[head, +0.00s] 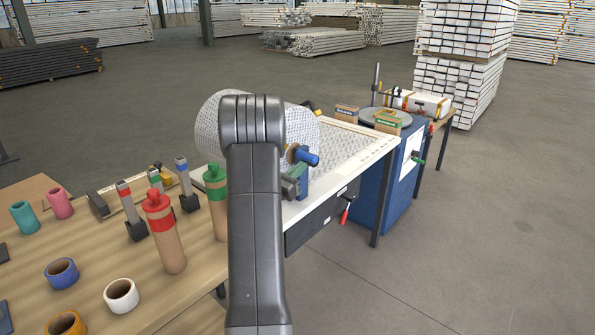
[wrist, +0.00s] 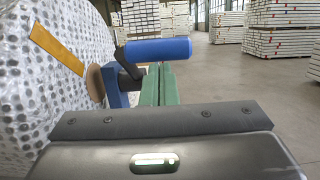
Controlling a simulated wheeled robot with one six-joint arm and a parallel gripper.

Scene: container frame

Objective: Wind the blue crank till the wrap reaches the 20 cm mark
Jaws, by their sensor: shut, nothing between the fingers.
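The blue crank handle (head: 307,156) sticks out at the right end of the big bubble-wrap roll (head: 208,125). In the wrist view the handle (wrist: 158,50) lies crosswise just beyond my fingertips, with a dark crank arm (wrist: 128,68) at its left end. My gripper (wrist: 160,70) has green fingers, shut together and empty. They point toward the handle; whether they touch it, I cannot tell. In the head view my arm hides much of the roll and most of the gripper. Wrap (head: 345,150) lies on the white-edged table (head: 385,148); the scale marks are too small to read.
On the wooden bench stand a red-topped bottle (head: 165,230), a green-topped bottle (head: 215,195) and several tape rolls, one white (head: 121,295). A red-handled lever (head: 345,213) hangs at the table front. A blue cabinet (head: 385,190) stands beyond. The floor at right is clear.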

